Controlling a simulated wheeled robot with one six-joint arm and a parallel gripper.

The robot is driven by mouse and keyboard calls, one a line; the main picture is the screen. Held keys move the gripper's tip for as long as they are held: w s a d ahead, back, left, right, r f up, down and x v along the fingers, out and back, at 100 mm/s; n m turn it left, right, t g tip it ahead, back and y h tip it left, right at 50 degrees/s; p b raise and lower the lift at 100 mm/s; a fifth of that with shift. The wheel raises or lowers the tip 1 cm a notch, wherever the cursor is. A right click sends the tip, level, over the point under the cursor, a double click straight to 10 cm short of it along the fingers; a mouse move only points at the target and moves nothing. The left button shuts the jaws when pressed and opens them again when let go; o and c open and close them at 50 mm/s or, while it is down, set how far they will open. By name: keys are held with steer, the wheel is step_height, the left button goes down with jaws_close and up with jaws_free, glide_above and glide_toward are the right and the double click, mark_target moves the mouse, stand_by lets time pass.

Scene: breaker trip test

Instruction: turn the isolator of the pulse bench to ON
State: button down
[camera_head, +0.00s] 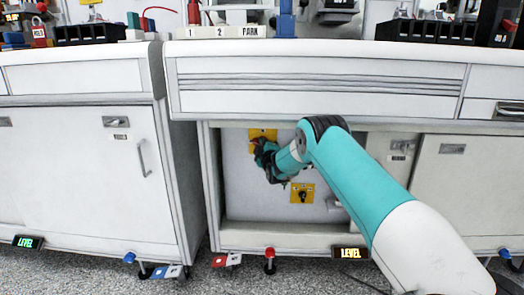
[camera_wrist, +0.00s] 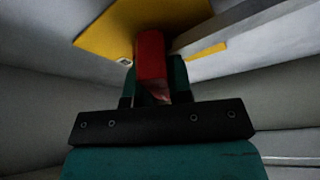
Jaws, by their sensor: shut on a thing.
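My gripper (camera_head: 262,152) reaches into the open bay under the middle bench and is at the upper yellow plate (camera_head: 262,134) on the bay's back panel. In the wrist view, my gripper (camera_wrist: 153,80) is shut on a red handle (camera_wrist: 151,55) that stands out from the yellow plate (camera_wrist: 105,30). The handle's far end and any position marks around it are mostly hidden. A second yellow plate (camera_head: 303,193) with a black knob sits lower right on the same panel, apart from my gripper. I cannot read its markings.
The drawer front (camera_head: 320,88) overhangs the bay, and a cabinet door (camera_head: 470,185) stands to the right. The left cabinet (camera_head: 85,180) is closed. LEVEL displays (camera_head: 350,253) and coloured pedals (camera_head: 226,260) are near the floor.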

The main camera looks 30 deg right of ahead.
steer(key=m+b, duration=0.1)
steer(key=m+h+b, duration=0.1)
steer(key=m, duration=0.1)
steer(key=m+b, duration=0.1)
steer(key=shift+f+t+h, duration=0.3)
steer(key=shift+t+h, duration=0.1)
steer(key=m+h+b, duration=0.2)
steer(key=m+b, duration=0.3)
steer(key=b, duration=0.1)
steer(key=shift+f, duration=0.15)
steer(key=m+h+b, duration=0.1)
steer(key=m+b, duration=0.2)
steer(key=m+g+h+b, duration=0.1)
steer(key=m+h+b, duration=0.1)
steer(key=m+b, duration=0.1)
steer(key=shift+r+m+h+b, duration=0.35)
steer(key=shift+m+h+b, duration=0.35)
steer(key=shift+m+b, duration=0.5)
steer(key=shift+r+g, duration=0.1)
steer(key=shift+g, duration=0.2)
steer(key=c, duration=1)
jaws_free()
